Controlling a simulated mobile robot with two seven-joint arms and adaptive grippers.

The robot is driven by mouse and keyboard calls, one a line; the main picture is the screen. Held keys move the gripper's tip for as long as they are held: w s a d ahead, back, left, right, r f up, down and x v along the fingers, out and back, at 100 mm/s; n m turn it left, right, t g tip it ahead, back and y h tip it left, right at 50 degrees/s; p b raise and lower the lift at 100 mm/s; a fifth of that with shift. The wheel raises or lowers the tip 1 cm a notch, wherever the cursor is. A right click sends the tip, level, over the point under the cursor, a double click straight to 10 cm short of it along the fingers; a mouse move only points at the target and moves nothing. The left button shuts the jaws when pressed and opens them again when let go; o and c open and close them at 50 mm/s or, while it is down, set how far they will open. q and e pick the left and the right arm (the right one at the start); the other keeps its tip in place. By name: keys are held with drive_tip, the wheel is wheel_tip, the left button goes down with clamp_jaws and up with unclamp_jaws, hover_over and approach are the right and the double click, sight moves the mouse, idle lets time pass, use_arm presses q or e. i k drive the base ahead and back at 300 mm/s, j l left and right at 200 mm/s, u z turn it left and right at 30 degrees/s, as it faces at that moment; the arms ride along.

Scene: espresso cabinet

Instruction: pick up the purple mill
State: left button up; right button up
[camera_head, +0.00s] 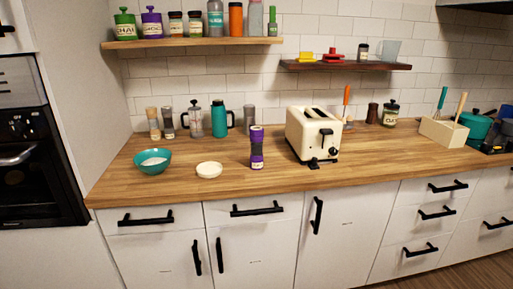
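The purple mill (257,148) stands upright on the wooden counter (225,190), left of the cream toaster. It has a purple top and bottom and a dark middle. Neither of my grippers shows in the head view, so nothing is seen touching the mill.
The cream toaster (314,135) stands close on the mill's right. A white dish (209,170) and a teal bowl (153,161) lie to its left. A teal bottle (219,121) and a French press (196,122) stand behind. The counter in front of the mill is clear.

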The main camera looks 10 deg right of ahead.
sight(256, 158)
drive_tip(key=i+j, duration=0.3)
drive_tip(key=i+j+z, duration=0.2)
drive_tip(key=z, duration=0.2)
drive_tip(key=i+j+z, duration=0.25)
drive_tip(key=z, duration=0.15)
